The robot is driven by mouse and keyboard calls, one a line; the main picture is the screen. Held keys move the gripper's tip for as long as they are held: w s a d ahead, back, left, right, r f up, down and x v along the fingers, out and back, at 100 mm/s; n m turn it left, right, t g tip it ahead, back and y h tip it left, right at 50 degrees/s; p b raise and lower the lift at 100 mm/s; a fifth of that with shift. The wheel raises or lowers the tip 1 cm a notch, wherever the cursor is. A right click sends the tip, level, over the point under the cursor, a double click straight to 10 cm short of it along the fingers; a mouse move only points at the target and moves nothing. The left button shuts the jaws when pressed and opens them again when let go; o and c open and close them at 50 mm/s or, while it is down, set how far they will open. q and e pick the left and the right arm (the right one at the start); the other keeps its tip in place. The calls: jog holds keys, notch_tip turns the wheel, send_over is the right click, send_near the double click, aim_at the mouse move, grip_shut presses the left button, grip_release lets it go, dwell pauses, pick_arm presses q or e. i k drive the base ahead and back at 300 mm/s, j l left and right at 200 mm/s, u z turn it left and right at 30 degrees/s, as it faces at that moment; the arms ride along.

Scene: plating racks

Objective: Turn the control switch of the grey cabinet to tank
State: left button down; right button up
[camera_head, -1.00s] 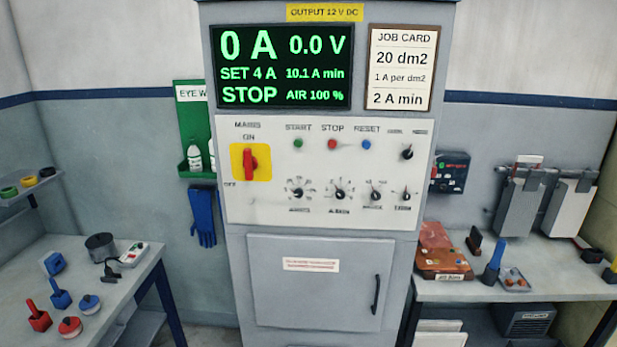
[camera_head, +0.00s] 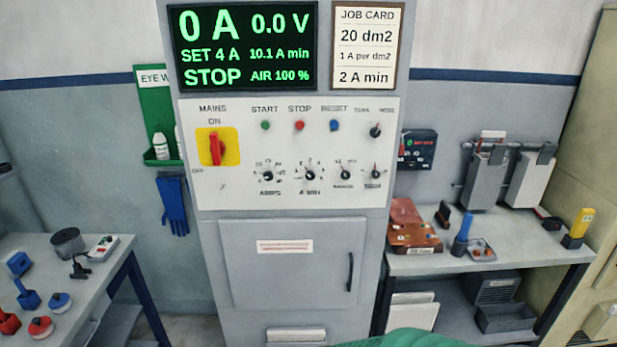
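The grey cabinet (camera_head: 205,240) stands in the middle with a white control panel (camera_head: 240,190). At the panel's upper right is a small black rotary knob (camera_head: 376,130). Small lettering above it seems to read TANK on the left and HERE on the right; which way its pointer faces is too small to tell surely. Neither of my grippers is in view.
The panel also holds a red mains switch (camera_head: 217,148), start, stop and reset buttons, and several lower knobs. The display (camera_head: 245,48) reads STOP. A left bench (camera_head: 90,272) and right bench (camera_head: 480,262) flank the cabinet. A green shape shows at the bottom edge.

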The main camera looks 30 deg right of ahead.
aim_at(375, 132)
jog(key=z, duration=1.4)
